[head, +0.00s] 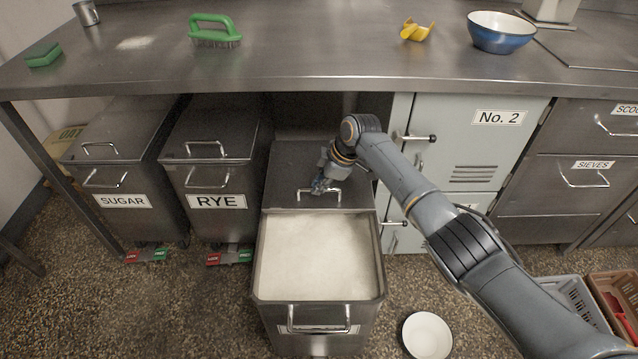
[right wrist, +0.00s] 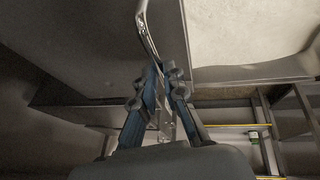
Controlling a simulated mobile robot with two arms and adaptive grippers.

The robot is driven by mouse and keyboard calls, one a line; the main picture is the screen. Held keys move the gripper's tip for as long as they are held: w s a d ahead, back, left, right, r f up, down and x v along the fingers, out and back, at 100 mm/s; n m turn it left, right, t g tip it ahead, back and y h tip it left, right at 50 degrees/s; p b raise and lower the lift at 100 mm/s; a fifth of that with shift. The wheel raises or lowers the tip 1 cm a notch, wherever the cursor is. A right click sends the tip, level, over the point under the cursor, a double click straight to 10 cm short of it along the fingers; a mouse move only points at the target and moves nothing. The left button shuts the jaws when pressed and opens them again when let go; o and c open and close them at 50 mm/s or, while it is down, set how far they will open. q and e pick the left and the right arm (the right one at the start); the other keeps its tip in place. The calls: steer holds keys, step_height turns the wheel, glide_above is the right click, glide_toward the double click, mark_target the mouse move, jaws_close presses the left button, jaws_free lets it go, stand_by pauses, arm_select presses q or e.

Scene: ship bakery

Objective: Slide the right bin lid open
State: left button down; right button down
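The right bin (head: 263,290) stands pulled forward of the other two and is full of pale flour (head: 320,255). Its steel lid (head: 295,160) lies over the rear part, so the front part of the bin is uncovered. The lid handle (head: 300,193) is a bright bar near the lid's front edge. My right gripper (head: 320,187) is at this handle. In the right wrist view the handle (right wrist: 150,35) runs down between the fingers of my right gripper (right wrist: 166,75), which are closed around it. The left gripper is not in view.
The sugar bin (head: 95,172) and rye bin (head: 185,178) stand left under the steel worktop (head: 300,65). A locker marked No. 2 (head: 500,145) stands close on the right. A white bowl (head: 427,336) is on the floor beside the right bin.

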steer(key=c, duration=1.4)
jaws_free()
steer(key=v, duration=1.2)
